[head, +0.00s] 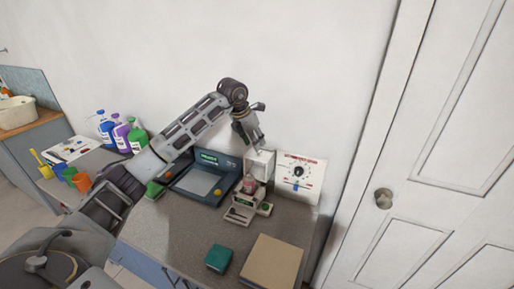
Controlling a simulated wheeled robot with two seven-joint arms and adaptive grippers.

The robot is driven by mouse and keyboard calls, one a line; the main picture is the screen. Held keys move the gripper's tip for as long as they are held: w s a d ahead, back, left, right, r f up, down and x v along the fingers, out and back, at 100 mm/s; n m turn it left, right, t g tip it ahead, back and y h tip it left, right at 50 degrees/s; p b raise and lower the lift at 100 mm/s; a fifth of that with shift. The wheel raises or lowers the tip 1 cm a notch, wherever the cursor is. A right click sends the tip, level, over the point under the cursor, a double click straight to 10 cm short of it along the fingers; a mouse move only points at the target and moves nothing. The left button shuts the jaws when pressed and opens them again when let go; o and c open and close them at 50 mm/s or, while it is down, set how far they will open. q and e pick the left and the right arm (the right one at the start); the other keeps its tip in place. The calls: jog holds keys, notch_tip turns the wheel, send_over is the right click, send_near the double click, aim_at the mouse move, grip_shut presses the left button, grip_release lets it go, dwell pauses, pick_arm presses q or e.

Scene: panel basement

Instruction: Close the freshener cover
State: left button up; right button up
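The freshener (262,160) is a small white open-fronted housing against the wall at the back of the counter. A pink-red container (249,185) shows at its front. A pale flap-like part (240,212), which may be its lowered cover, sits in front and below; I cannot tell how it is joined. My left gripper (252,142) points down at the housing's upper left, close to its top edge. I cannot tell whether it touches, or whether its fingers are open. My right gripper is out of view.
A white dial panel (298,176) stands right of the freshener. A dark green-screened device (204,182) is to its left, under my arm. A teal box (219,258) and a tan board (272,262) lie at the counter's front. Several bottles stand at left; a door is at right.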

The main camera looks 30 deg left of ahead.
aim_at(260, 161)
pick_arm(q)
jog(key=shift+x, duration=2.4)
jog(key=shift+c, duration=0.5)
grip_shut()
